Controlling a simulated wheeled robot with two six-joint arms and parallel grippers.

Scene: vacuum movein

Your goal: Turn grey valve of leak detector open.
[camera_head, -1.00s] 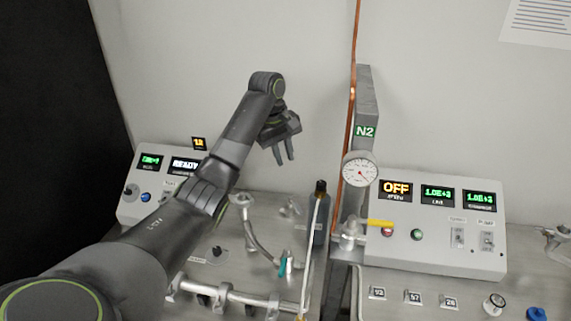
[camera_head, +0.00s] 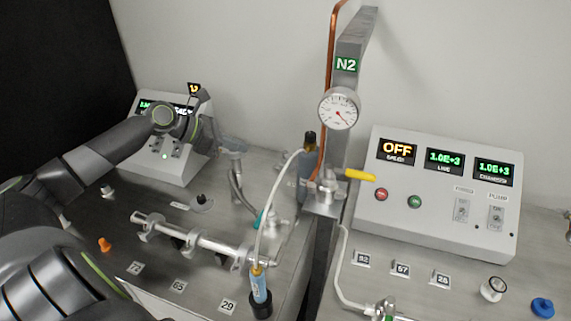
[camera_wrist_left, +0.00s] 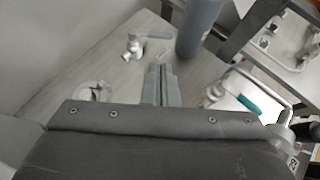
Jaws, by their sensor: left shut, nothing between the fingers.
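The leak detector is most likely the left console (camera_head: 182,166), whose displays are partly covered by my left arm. I cannot tell which part is the grey valve. A teal handle (camera_head: 261,219) also shows in the left wrist view (camera_wrist_left: 245,103). My right gripper is not in view.
A metal pipe (camera_head: 192,241) runs across the left bench. A dark bottle (camera_head: 306,168) stands by the N2 post (camera_head: 346,85), near a yellow handle (camera_head: 359,174). The right console (camera_head: 436,208) reads OFF. An orange knob (camera_head: 104,244) sits on the bench.

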